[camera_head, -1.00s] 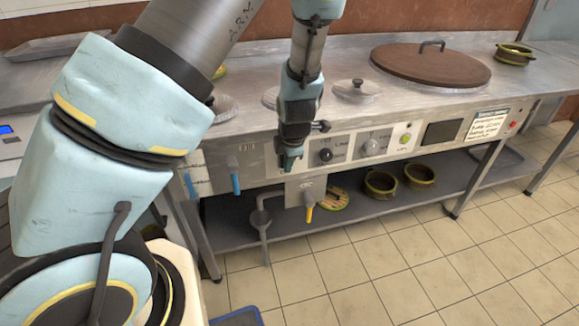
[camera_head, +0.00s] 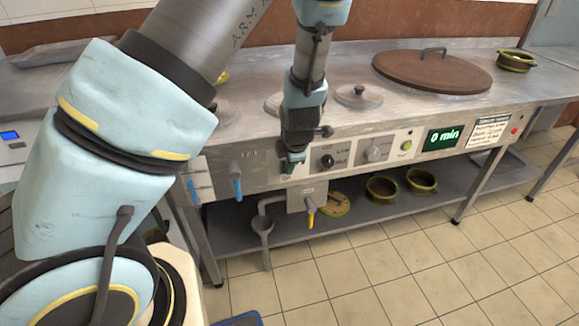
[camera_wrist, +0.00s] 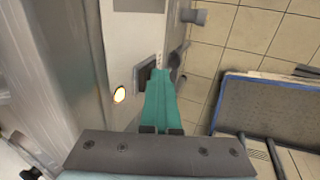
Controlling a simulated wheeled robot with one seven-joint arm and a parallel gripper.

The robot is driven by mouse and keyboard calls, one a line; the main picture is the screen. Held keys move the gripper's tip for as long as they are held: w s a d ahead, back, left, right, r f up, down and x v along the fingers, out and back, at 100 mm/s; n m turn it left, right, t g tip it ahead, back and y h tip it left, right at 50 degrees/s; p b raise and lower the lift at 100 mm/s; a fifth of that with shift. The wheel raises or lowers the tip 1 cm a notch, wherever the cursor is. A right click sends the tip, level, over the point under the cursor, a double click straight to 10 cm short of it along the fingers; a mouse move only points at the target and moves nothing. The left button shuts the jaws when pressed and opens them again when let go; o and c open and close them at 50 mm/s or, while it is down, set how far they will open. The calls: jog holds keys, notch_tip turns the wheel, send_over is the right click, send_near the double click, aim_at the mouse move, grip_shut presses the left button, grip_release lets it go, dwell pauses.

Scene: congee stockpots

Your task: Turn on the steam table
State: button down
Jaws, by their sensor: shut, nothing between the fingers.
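The steam table (camera_head: 250,172) is a long steel counter with a control panel along its front. Its display (camera_head: 441,138) is lit and reads "0 min". My gripper (camera_head: 290,166) is at the panel front, left of a black knob (camera_head: 327,161), and hides part of the panel. In the wrist view my gripper's teal fingers (camera_wrist: 160,80) are shut and empty. Their tips are at a dark switch (camera_wrist: 144,74) on the panel, apparently touching or very close.
A grey knob (camera_head: 374,151) and a green button (camera_head: 406,145) are further right. A yellow-handled drain valve (camera_head: 311,212) and blue-handled levers (camera_head: 237,188) hang below the panel. Pots (camera_head: 381,187) stand on the lower shelf.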

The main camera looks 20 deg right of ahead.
jog(key=shift+r, duration=0.25)
jog(key=p+v, duration=0.4)
jog(key=v, duration=0.6)
jog(key=shift+r, duration=0.3)
jog(key=shift+s, duration=0.15)
jog(key=a+r+m+g+p, duration=0.1)
jog(key=a+r+m+p, duration=0.1)
jog(key=a+r+m, duration=0.4)
jog(key=a+r+m+g+p, duration=0.1)
jog(key=a+r+m, duration=0.5)
jog(key=a, duration=0.8)
jog(key=a+r+m+p, duration=0.4)
jog(key=a+r+m, duration=0.1)
jog(key=a, duration=0.5)
jog(key=shift+s+r+m+g, duration=0.4)
jog(key=shift+s, duration=0.1)
